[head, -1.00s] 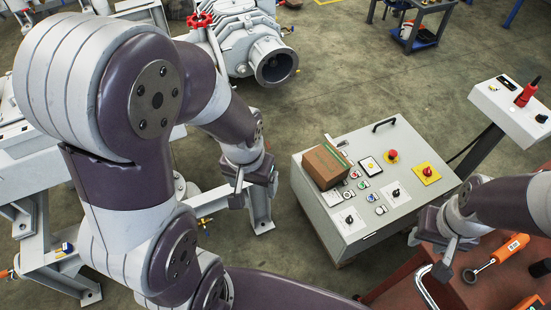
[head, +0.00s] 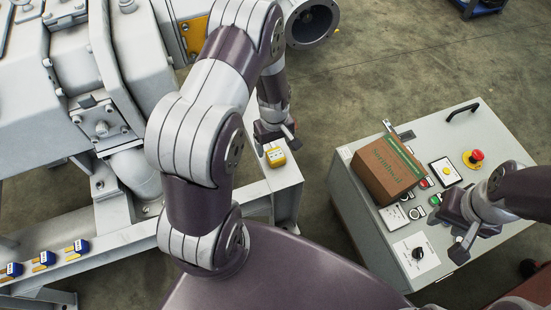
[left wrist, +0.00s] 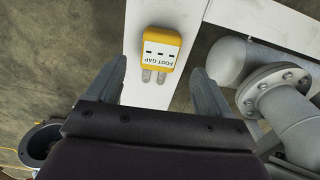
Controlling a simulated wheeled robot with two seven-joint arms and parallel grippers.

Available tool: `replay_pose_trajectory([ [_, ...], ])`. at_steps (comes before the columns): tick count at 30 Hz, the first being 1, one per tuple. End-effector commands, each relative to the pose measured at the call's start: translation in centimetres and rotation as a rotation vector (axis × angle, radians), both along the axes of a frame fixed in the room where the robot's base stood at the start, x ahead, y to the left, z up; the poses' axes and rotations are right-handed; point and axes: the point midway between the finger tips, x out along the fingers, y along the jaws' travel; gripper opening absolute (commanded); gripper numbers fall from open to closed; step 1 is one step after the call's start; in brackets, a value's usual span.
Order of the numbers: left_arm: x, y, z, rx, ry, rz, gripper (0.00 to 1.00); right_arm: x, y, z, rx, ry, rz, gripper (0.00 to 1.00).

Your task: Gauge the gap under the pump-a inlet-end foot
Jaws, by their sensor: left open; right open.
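A yellow and white gauge block labelled "FOOT GAP" (left wrist: 161,49) lies on the pale frame beam (left wrist: 141,20), with two grey prongs toward my gripper in the left wrist view. It also shows in the head view (head: 276,156). My left gripper (left wrist: 160,90) is open and empty, its fingers spread to either side of the prongs and apart from the block. In the head view my left gripper (head: 279,144) is over the beam, close to the block. My right gripper (head: 453,230) is open and empty above the control cabinet. I cannot tell which foot is the inlet-end one.
Grey pump machinery (head: 110,60) fills the left, with a round flange (head: 313,22) behind my arm. Several blue blocks with yellow tips (head: 78,247) sit along the frame rail. A brown box (head: 388,170) stands on the control cabinet (head: 365,232). Open floor lies behind.

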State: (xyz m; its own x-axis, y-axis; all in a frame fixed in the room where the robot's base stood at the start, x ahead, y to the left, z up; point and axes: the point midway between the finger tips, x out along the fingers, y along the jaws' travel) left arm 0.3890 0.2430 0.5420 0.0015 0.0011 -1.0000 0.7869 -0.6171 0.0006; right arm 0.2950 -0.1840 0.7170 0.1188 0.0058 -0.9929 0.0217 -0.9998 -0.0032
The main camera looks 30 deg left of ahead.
Motion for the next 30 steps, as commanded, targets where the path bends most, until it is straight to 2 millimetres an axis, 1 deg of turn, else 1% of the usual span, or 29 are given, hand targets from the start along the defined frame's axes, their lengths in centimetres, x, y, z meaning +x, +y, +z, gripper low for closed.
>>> replay_pose_trajectory([
  [5,-0.3,-0.6,-3.4,-0.001,0.004,-0.002,0.81,0.0,0.0,-1.9,0.0,0.0,0.0,0.43],
  [7,-0.3,-0.5,-4.6,0.0,0.001,-0.001,0.81,0.0,0.0,-2.4,0.0,0.0,0.0,0.43],
  [9,-0.3,-0.5,-5.1,0.0,0.001,-0.001,0.81,0.0,0.0,-2.5,0.0,0.0,0.0,0.43],
  [14,-0.2,-0.5,-4.9,0.0,0.0,-0.001,0.81,0.0,0.0,-2.2,0.0,0.0,0.0,0.43],
  [15,-0.2,-0.5,-4.9,0.0,0.0,-0.001,0.74,0.0,0.0,-2.2,0.0,0.0,0.0,0.43],
  [17,-0.2,-0.5,-4.9,0.0,0.0,-0.001,0.55,0.0,0.0,-2.2,0.0,0.0,0.0,0.43],
  [18,-0.2,-0.5,-4.9,0.0,0.0,-0.001,0.42,0.0,0.0,-2.2,0.0,0.0,0.0,0.43],
  [20,-0.2,-0.5,-4.9,0.0,0.0,-0.001,0.22,0.0,0.0,-2.2,0.0,0.0,0.0,0.43],
  [27,-0.2,-0.5,-4.8,0.0,0.0,-0.001,0.22,0.0,0.0,-2.2,0.0,0.0,0.0,0.43],
  [30,-0.2,-0.5,-4.4,0.0,-0.001,-0.002,0.22,0.0,0.0,-2.0,0.0,0.0,0.0,0.43],
])
